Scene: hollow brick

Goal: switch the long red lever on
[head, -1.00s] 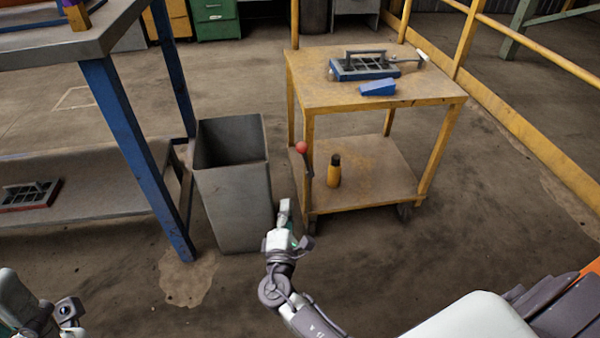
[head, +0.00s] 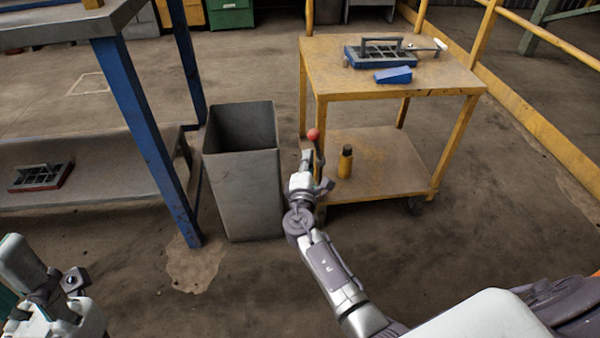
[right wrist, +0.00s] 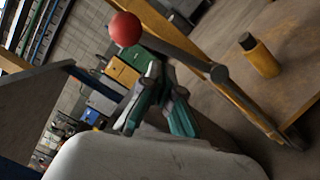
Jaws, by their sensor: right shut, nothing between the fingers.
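The long lever has a red ball knob (head: 313,134) and a dark shaft, mounted at the near left leg of the yellow cart. In the right wrist view the red knob (right wrist: 125,29) is at upper left, and the shaft (right wrist: 180,52) slopes down right to a grey pivot. My right gripper (head: 306,157) is shut and empty, just left of the lever's shaft and below the knob. Its fingers (right wrist: 158,80) show below the shaft in the wrist view; whether they touch it I cannot tell. My left gripper (head: 55,300) is at the lower left, its fingers unclear.
A grey bin (head: 243,190) stands just left of my right gripper. The yellow cart (head: 345,75) carries a blue-grey device and a blue wedge (head: 393,75); a yellow bottle (head: 345,162) stands on its lower shelf. A blue-legged workbench (head: 150,140) is at left.

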